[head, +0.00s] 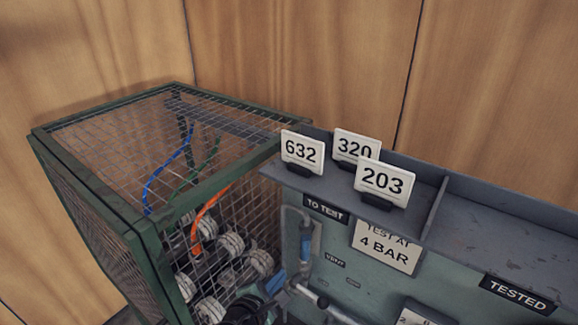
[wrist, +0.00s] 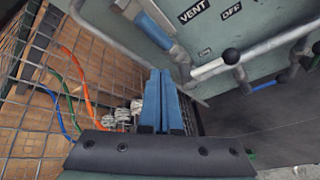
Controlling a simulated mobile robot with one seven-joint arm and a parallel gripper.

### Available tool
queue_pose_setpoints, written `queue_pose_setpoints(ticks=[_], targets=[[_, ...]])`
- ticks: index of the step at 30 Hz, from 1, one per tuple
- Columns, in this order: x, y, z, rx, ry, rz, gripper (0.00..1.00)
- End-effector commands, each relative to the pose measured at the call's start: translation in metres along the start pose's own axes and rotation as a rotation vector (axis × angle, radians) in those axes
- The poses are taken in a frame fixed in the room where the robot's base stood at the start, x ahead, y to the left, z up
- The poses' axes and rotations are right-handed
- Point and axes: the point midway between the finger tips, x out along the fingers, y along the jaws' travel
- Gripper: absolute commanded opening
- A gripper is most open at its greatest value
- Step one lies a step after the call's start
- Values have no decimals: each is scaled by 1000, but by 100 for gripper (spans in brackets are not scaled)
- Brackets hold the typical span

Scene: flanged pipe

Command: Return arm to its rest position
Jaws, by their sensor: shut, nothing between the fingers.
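My gripper (wrist: 160,75) shows in the wrist view with its two blue fingers side by side, shut and empty. In the head view, its blue fingertips (head: 276,283) show low in the frame, in front of the bench panel and beside the cage. The fingers point toward the grey-green panel (wrist: 210,30) with its pipework. They look apart from the blue-sleeved pipe (wrist: 152,28), though the exact gap cannot be told.
A green-framed mesh cage (head: 140,225) holds flanged pipes (head: 232,243) and coloured hoses. Number cards 632 (head: 301,150), 320 (head: 352,145) and 203 (head: 382,182) stand on the shelf's TO TEST side. The TESTED side (head: 500,235) is bare.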

Motion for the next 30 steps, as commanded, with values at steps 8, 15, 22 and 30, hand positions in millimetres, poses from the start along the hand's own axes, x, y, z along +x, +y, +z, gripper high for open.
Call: queue_pose_setpoints(ticks=[8, 15, 22, 30], targets=[[-63, 163, 126, 931, 133, 395, 0], [-182, 242, 243, 1535, 435, 765, 0], [-313, 258, 324, 1873, 843, 1062, 0], [-381, 250, 353, 1969, 1095, 1182, 0]])
